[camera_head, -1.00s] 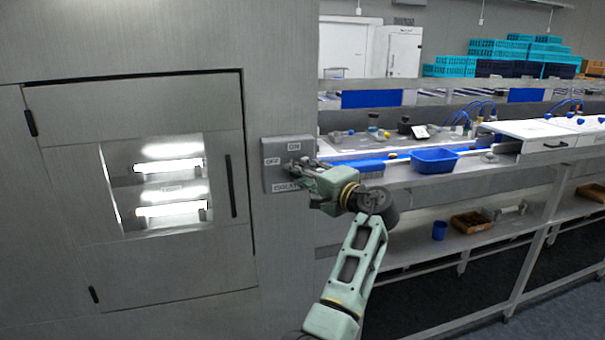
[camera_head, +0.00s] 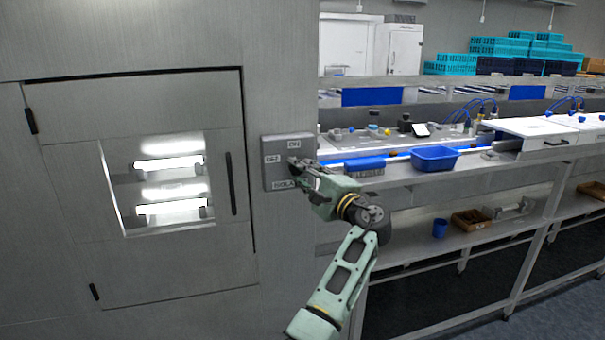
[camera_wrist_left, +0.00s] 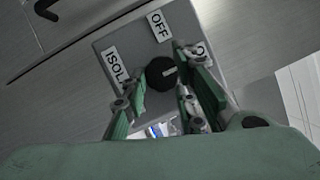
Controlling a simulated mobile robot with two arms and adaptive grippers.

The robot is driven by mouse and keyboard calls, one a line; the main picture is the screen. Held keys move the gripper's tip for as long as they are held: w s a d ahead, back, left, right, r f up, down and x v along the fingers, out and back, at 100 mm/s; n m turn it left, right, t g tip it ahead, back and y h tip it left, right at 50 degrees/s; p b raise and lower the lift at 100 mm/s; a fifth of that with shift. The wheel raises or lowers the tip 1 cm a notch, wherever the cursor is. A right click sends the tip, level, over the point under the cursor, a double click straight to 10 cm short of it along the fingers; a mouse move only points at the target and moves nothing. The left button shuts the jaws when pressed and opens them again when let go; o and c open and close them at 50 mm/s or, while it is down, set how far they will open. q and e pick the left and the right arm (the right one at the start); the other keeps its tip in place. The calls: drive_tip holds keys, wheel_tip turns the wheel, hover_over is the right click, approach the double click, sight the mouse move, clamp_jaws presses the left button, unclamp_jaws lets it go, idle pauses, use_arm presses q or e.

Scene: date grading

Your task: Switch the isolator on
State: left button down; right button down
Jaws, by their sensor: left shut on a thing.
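The isolator (camera_head: 274,175) is a grey box on the metal cabinet wall, with ON at the top, OFF at the left and a partly hidden ISOLATOR label below. Its round black knob (camera_wrist_left: 158,73) shows in the left wrist view, with a white mark pointing right, roughly toward the ON label, which a finger partly hides. My left gripper (camera_head: 297,166) is at the isolator's front; in the wrist view its two fingers (camera_wrist_left: 166,84) lie on either side of the knob, shut on it. My right gripper is not in view.
A closed cabinet door (camera_head: 150,262) with a lit window and black handle is left of the isolator. To the right, a steel bench (camera_head: 400,182) holds a blue tray (camera_head: 435,158); a blue cup (camera_head: 440,229) stands on the shelf below. Teal crates (camera_head: 455,66) are stacked behind.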

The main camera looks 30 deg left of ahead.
use_arm(q)
drive_tip(key=shift+f, duration=0.55)
drive_tip(key=c, duration=1.5)
unclamp_jaws()
drive_tip(key=shift+s+r, duration=0.1)
drive_tip(key=shift+c, duration=0.2)
drive_tip(key=shift+a, duration=0.1)
drive_tip(key=shift+r, duration=0.15)
drive_tip(key=v, duration=1.2)
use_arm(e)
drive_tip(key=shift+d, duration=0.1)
